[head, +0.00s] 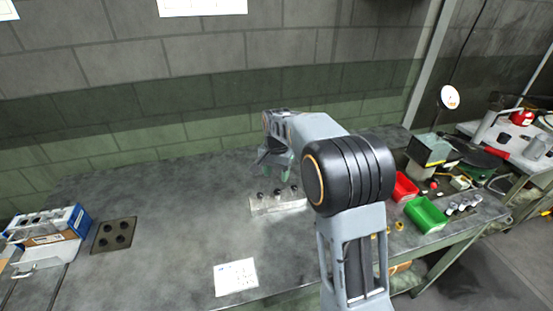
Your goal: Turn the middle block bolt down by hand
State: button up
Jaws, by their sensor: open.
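A pale metal block (266,207) sits on the grey workbench (170,215) near the middle of the head view. Dark bolt heads stand in a row along its top, and the middle block bolt (277,192) shows between two others. My gripper (276,172) is open and hangs pointing down just above the row, close over the middle bolt. It appears empty. My arm comes in from the right and hides part of the block's right end. I cannot tell whether the fingertips touch a bolt or how far each bolt is screwed in.
A dark plate with holes (113,235) and a blue-and-white box (75,219) lie at the left. A white sheet (235,277) lies at the front. A red bin (404,187) and a green bin (426,214) stand right of my arm.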

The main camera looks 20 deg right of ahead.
notch_tip(320, 180, up, 6)
jog(key=shift+r, duration=0.15)
dwell(0.5)
jog(key=s+f+n+t, duration=0.1)
jog(key=s+n, duration=0.3)
jog(key=s, duration=0.7)
jog(key=s+f+n+t, duration=0.1)
jog(key=s+n, duration=0.3)
jog(key=s, duration=0.8)
jog(key=shift+f+t, duration=0.3)
jog(key=shift+t, duration=0.6)
